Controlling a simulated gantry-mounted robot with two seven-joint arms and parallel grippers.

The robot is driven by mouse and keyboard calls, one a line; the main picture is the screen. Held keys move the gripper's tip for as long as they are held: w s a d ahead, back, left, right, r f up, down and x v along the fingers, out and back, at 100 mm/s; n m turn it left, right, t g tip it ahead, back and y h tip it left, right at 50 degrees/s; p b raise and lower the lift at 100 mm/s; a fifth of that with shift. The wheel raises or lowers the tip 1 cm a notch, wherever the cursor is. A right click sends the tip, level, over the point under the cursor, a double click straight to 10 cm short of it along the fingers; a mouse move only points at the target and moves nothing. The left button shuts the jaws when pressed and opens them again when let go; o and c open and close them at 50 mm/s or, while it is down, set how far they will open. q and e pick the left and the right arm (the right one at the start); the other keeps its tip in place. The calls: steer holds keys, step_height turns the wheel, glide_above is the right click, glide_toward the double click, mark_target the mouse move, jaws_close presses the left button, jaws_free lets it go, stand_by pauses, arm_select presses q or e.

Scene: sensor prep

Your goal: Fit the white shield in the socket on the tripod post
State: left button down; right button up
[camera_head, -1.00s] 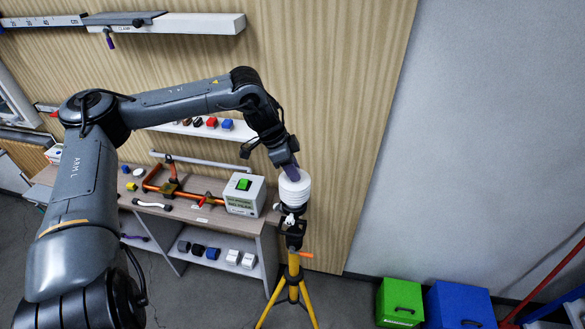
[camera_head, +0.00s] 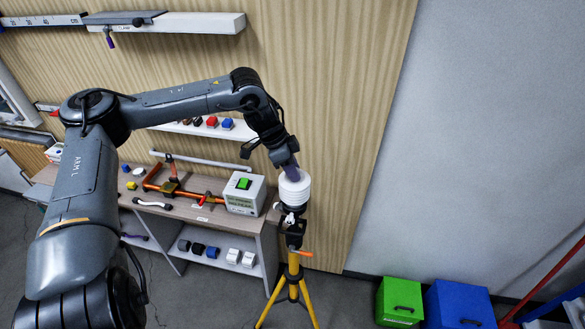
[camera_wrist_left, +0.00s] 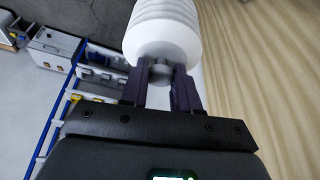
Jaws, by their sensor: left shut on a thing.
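The white ribbed shield (camera_head: 295,190) is at the top of the yellow tripod (camera_head: 293,281). My left gripper (camera_head: 291,170) is shut on the grey stub at the shield's end. In the left wrist view the shield (camera_wrist_left: 163,35) stands out beyond the two dark fingers of the left gripper (camera_wrist_left: 160,85), which clasp that stub. The black post head (camera_head: 295,228) of the tripod is just below the shield. The socket itself is hidden, so I cannot tell whether the shield is seated in it. My right gripper is not in view.
A workbench (camera_head: 150,205) with a white box with a green button (camera_head: 243,194), orange tools and small blocks stands left of the tripod. A green box (camera_head: 400,301) and a blue box (camera_head: 460,304) stand on the floor at right. The wood panel (camera_head: 350,130) is behind.

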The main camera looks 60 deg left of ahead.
arm_select(q)
steer(key=shift+f, duration=0.5)
stand_by(0.4)
steer(key=shift+c, duration=1.3)
jaws_free()
steer(key=shift+r, duration=0.15)
steer(key=shift+r+p, duration=2.85)
steer(key=shift+r, duration=0.55)
